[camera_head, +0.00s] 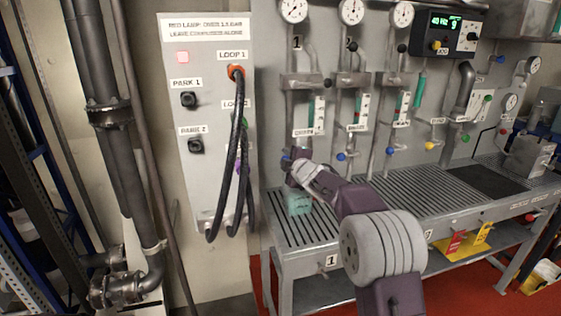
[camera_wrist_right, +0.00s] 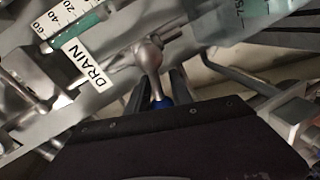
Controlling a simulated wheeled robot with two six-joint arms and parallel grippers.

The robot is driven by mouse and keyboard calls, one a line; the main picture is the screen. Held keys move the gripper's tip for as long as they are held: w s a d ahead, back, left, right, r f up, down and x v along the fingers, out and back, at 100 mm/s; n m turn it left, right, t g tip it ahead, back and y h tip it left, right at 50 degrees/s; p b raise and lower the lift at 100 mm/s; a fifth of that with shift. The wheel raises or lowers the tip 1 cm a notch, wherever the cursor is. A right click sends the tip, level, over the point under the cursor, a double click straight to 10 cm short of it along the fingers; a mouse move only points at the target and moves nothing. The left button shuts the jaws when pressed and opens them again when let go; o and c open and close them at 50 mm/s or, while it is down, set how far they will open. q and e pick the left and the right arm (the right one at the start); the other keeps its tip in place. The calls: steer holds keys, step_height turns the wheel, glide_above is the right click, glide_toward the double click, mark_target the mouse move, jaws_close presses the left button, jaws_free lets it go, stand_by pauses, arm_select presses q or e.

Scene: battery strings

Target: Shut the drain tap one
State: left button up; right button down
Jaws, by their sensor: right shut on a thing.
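Drain tap one is on the first pipe column at the left of the bench; in the right wrist view its metal stem and ball joint (camera_wrist_right: 150,55) show beside a DRAIN label (camera_wrist_right: 86,64). Its blue knob (camera_wrist_right: 163,102) is mostly hidden between my fingers. My right gripper (camera_head: 292,158) is shut on that knob, and its two dark fingers show on both sides of the stem in the wrist view. In the head view my own gripper hides most of this tap. My left gripper is not in view.
Similar blue knobs hang on the second column (camera_head: 340,156) and third column (camera_head: 390,150). A teal container (camera_head: 299,203) stands on the grated bench (camera_head: 430,204) below my gripper. A grey panel (camera_head: 208,95) with hanging black hoses (camera_head: 230,175) stands close at the left.

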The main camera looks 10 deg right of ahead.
steer(key=shift+f+n+h+b, duration=0.4)
steer(key=shift+f+n+b, duration=0.25)
steer(key=shift+n+b, duration=0.6)
steer(key=c, duration=1.5)
jaws_free()
steer(key=s+r+b, duration=0.1)
steer(key=s, duration=0.8)
steer(key=shift+r+b, duration=0.4)
